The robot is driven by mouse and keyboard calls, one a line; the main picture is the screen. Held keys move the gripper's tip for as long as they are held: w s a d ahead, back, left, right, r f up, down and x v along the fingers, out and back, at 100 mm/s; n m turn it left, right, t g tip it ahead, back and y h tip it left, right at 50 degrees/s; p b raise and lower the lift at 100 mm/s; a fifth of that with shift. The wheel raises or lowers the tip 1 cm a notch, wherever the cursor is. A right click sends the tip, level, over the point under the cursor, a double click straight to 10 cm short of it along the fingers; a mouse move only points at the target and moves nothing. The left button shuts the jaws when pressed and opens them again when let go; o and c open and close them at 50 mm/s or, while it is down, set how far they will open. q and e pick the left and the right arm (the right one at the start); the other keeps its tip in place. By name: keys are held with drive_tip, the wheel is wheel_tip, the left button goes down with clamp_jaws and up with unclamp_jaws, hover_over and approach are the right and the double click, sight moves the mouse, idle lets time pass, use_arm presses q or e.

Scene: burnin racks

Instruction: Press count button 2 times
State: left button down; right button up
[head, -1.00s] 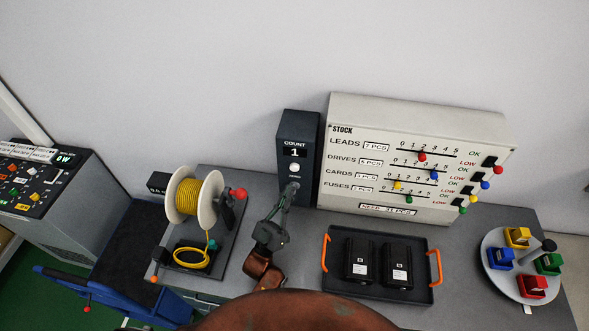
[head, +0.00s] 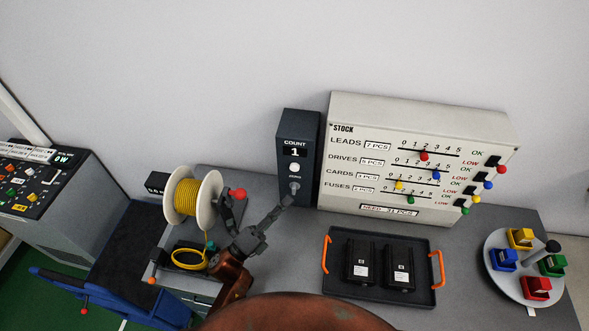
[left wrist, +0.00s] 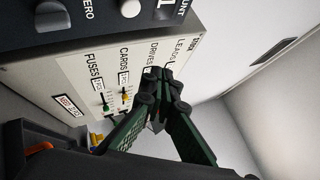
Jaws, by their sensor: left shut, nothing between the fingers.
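The dark count box (head: 283,140) stands at the back of the bench, left of the stock board. Its display (head: 295,151) reads 1. The white count button (head: 294,167) is below the display and uncovered; it also shows at the top of the left wrist view (left wrist: 130,8). A grey zero knob (head: 294,187) sits lower on the box, also in the left wrist view (left wrist: 51,15). My left gripper (head: 289,199) is shut and empty, its tip by the lower part of the box, below the button. Whether it touches the box I cannot tell. My right gripper is out of view.
The stock board (head: 345,140) with coloured sliders is close on the right. A yellow wire spool (head: 187,197) stands left of my arm. A tray (head: 337,290) with two black packs and a round plate (head: 522,292) of coloured bins lie right.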

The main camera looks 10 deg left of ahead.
use_arm(q)
drive_tip(key=shift+w, duration=0.15)
drive_tip(key=b, duration=0.2)
approach(295, 168)
drive_tip(key=shift+w+d+r, duration=1.4)
drive_tip(key=shift+d+r, duration=0.05)
drive_tip(key=shift+d, duration=1.05)
drive_tip(key=shift+w, duration=0.15)
drive_tip(key=shift+w, duration=0.25)
